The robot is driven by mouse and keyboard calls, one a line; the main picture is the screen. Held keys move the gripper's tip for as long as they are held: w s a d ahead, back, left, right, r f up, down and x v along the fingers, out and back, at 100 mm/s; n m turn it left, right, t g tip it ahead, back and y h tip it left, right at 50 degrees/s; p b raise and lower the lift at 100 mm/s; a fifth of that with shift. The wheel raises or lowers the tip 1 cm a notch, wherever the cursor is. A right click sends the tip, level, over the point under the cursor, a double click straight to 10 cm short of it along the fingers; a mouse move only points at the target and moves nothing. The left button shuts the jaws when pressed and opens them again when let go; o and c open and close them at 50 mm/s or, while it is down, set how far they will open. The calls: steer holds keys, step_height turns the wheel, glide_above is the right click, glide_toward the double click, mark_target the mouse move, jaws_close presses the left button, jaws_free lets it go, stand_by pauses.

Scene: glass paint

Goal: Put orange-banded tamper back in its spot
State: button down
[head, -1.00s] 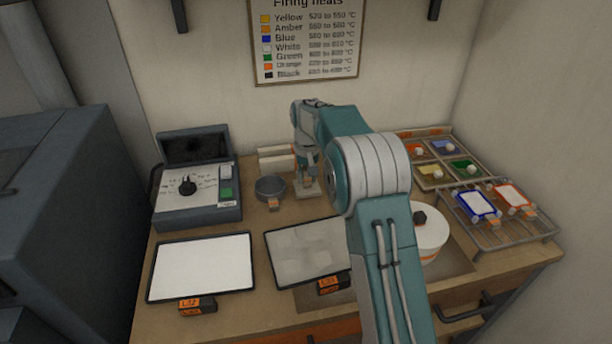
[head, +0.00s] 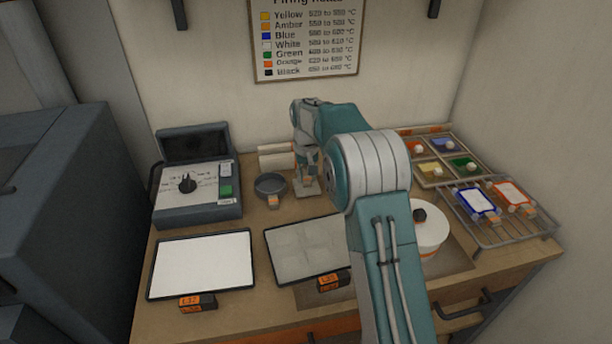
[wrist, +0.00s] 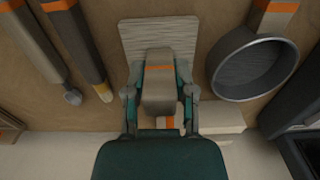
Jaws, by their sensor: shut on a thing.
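My gripper (wrist: 160,95) is shut on the handle of the orange-banded tamper (wrist: 157,92). The handle is a grey block with an orange band, between the teal fingers. A flat, pale grey plate (wrist: 157,32) shows just beyond the handle; I cannot tell whether it is the tamper's foot or a separate piece. In the head view my gripper (head: 305,168) points down at the back of the bench, right of the round grey pan (head: 271,186). The plate shows below it, at or close to the bench top. The tamper's spot is not clearly marked out.
The pan (wrist: 253,70) is close at the right in the wrist view. Two orange-banded tools (wrist: 78,45) lie at the left. Pale blocks (head: 275,158) stand behind. A control box (head: 195,190) is at the left, a white sheet (head: 202,264) in front, a wire rack (head: 500,225) right.

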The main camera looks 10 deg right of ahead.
steer(key=shift+f, duration=0.25)
stand_by(0.4)
steer(key=shift+c, duration=1.8)
jaws_free()
